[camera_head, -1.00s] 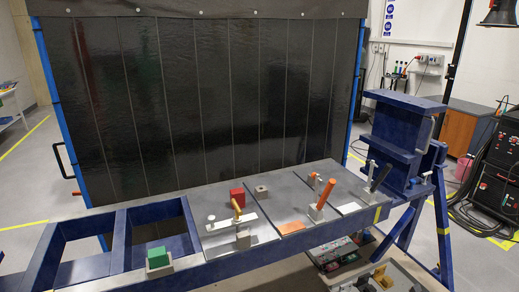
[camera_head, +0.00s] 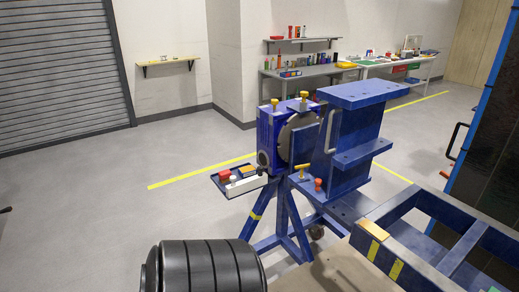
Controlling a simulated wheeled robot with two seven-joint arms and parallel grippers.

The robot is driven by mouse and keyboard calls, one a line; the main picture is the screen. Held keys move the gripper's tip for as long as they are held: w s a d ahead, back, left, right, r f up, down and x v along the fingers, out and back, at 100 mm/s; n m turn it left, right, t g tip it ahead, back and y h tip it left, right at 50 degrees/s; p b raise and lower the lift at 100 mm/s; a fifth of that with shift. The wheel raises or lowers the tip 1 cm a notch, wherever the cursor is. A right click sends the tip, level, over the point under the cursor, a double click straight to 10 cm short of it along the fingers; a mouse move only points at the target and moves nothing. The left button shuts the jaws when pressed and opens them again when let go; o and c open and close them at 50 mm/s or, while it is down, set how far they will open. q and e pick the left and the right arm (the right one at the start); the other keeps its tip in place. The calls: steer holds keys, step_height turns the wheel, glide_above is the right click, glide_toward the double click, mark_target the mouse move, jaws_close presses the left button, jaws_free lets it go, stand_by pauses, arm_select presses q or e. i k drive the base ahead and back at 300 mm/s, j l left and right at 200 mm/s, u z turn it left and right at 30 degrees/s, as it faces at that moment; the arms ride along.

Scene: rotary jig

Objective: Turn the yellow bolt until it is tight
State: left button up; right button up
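Several small yellow parts show on the blue jig at its left end. A yellow knob-topped bolt (camera_head: 303,95) and another yellow knob (camera_head: 274,103) stand on top of the blue rotary housing (camera_head: 268,135). A yellow T-shaped piece (camera_head: 302,171) sits lower, in front of the blue end block (camera_head: 348,135). I cannot tell which of these is the bolt meant, nor how tight any is. Neither of my grippers is in view.
A tray (camera_head: 240,182) with red, white and yellow parts juts left from the stand. A red knob (camera_head: 317,185) sits near the block. The blue frame (camera_head: 425,222) runs right. Workbenches (camera_head: 310,82) stand behind.

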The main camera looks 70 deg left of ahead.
mark_target(301, 177)
steer(key=u, duration=1.8)
